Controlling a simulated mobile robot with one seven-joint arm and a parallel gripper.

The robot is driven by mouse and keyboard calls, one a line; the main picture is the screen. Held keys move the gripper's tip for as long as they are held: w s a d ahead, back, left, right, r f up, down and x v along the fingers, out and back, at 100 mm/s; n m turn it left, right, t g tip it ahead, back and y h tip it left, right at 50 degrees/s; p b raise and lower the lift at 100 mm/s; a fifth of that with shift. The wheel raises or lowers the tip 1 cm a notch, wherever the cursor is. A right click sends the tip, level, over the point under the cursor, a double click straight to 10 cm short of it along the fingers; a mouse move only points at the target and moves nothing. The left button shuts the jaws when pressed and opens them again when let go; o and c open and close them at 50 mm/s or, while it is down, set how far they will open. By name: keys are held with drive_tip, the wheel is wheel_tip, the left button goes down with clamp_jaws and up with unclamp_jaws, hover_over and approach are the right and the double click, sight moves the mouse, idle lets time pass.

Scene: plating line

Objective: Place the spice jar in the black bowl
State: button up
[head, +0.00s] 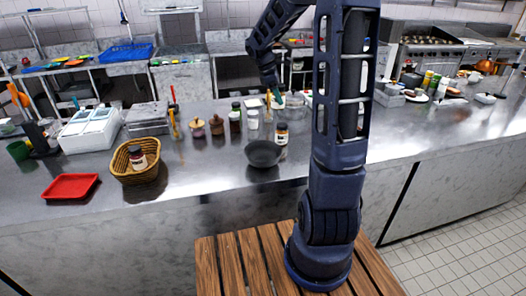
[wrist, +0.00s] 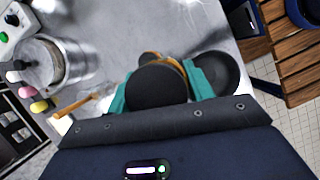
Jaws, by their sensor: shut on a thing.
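In the wrist view, my gripper (wrist: 157,100) is shut on the spice jar (wrist: 157,88), which shows a round black lid and an amber-brown edge between the two teal fingers. In the head view, my gripper (head: 275,100) hangs over the counter behind the black bowl, and what it holds is too small to make out. The black bowl (head: 264,154) sits on the counter near its front edge. It also shows in the wrist view (wrist: 218,76), right of the held jar and partly hidden by a finger. No jar shows inside the bowl.
Several jars and pots stand further left. A wicker basket (head: 124,172) holds another jar, and a red tray (head: 70,187) lies left of it. The counter between basket and bowl is clear.

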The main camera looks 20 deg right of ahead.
sight(263, 149)
drive_tip(key=s+a+m+g+y, duration=0.1)
drive_tip(key=s+a+m+g, duration=0.1)
drive_tip(key=s+a+m, duration=0.55)
drive_tip(key=shift+n, duration=0.95)
drive_tip(key=f, duration=0.6)
drive_tip(key=s+a+f, duration=0.1)
drive_tip(key=f, duration=1.1)
drive_tip(key=shift+s+a+f, duration=0.2)
drive_tip(key=shift+s+f, duration=0.05)
drive_tip(key=shift+f, duration=0.15)
drive_tip(key=shift+f, duration=0.1)
drive_tip(key=o, duration=1.1)
drive_tip(key=shift+o, duration=0.2)
